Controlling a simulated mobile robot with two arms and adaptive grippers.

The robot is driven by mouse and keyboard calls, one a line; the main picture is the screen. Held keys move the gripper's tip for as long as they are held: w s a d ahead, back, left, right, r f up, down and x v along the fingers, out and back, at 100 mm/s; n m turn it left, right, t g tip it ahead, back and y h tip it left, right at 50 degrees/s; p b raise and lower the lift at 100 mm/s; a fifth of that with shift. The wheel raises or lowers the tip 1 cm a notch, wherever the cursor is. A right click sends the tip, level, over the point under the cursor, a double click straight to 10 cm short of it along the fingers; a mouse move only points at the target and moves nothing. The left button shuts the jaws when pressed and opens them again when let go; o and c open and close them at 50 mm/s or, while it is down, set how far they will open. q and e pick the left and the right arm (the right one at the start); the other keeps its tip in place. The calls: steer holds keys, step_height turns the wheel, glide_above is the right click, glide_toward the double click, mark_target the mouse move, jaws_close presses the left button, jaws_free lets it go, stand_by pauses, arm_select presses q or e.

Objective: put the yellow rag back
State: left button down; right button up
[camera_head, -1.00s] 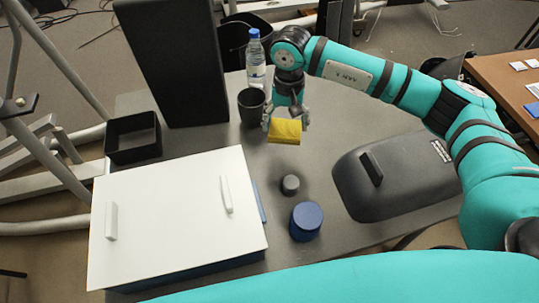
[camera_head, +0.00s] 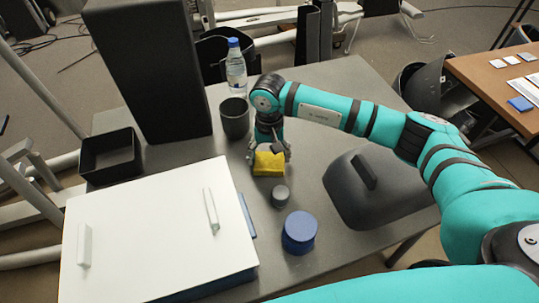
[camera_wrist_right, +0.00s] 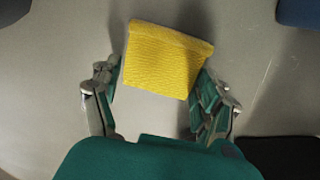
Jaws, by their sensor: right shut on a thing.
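The yellow rag (camera_head: 268,164), a small folded block, is between the fingers of my right gripper (camera_head: 269,157). The gripper is shut on it, low over the grey table between the dark cup and the small grey cylinder. In the right wrist view the yellow rag (camera_wrist_right: 166,60) sits between the two fingers of my right gripper (camera_wrist_right: 160,85), slightly tilted. Whether the rag touches the table is hard to tell. My left gripper is not in view.
Near the rag are a dark cup (camera_head: 235,118), a grey cylinder (camera_head: 280,196) and a blue cylinder (camera_head: 299,232). Also on the table (camera_head: 310,100) are a water bottle (camera_head: 236,72), black tray (camera_head: 110,156), tall black box (camera_head: 150,70), white-lidded box (camera_head: 150,235) and dark lid (camera_head: 365,190).

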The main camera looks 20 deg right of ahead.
mark_target(269, 157)
steer(key=shift+f, duration=0.2)
steer(key=o, duration=1)
steer(key=shift+r, duration=0.1)
steer(key=shift+r, duration=0.4)
step_height(269, 157, up, 12)
steer(key=p, duration=0.5)
steer(key=shift+f, duration=0.25)
